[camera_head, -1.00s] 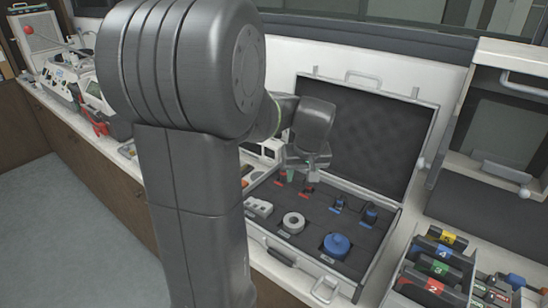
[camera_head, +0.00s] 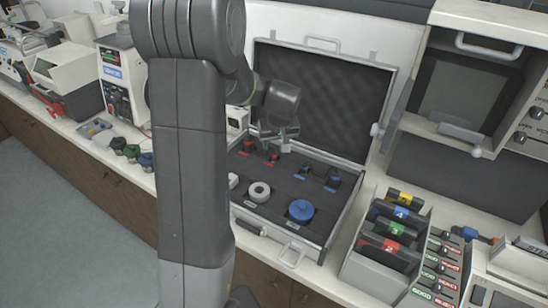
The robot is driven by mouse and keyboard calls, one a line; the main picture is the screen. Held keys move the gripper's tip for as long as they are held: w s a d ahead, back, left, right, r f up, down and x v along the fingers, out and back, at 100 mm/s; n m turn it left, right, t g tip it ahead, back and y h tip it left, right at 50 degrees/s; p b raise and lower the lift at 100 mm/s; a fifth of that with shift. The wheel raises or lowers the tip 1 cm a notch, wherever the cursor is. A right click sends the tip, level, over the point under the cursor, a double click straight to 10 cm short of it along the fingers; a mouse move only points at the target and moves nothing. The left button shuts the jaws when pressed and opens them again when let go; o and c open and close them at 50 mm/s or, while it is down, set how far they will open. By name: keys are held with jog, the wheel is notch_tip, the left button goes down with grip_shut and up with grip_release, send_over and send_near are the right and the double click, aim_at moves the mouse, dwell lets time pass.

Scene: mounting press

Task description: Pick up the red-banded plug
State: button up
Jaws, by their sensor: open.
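Two small dark pieces with red markings sit in the back left part of the open case's dark foam: a left one (camera_head: 249,146) and a right one (camera_head: 272,158). They are too small to tell which is the red-banded plug. My gripper (camera_head: 277,146) is over the case, just above and beside the right red piece. It looks open and apart from the foam, with nothing visible between its fingers. The exact gap to the red pieces is unclear. The silver case (camera_head: 347,221) stands on the counter with its lid up behind my gripper.
Numbered boxes in a rack (camera_head: 362,263) stand right of the case. An open-fronted machine (camera_head: 463,85) is behind at right. My upper arm hides the case's left end.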

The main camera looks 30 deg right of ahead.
aim_at(274, 152)
jog(key=shift+p+x, duration=0.6)
jog(key=shift+x, duration=1.75)
jog(key=shift+s, duration=0.15)
jog(key=c, duration=1)
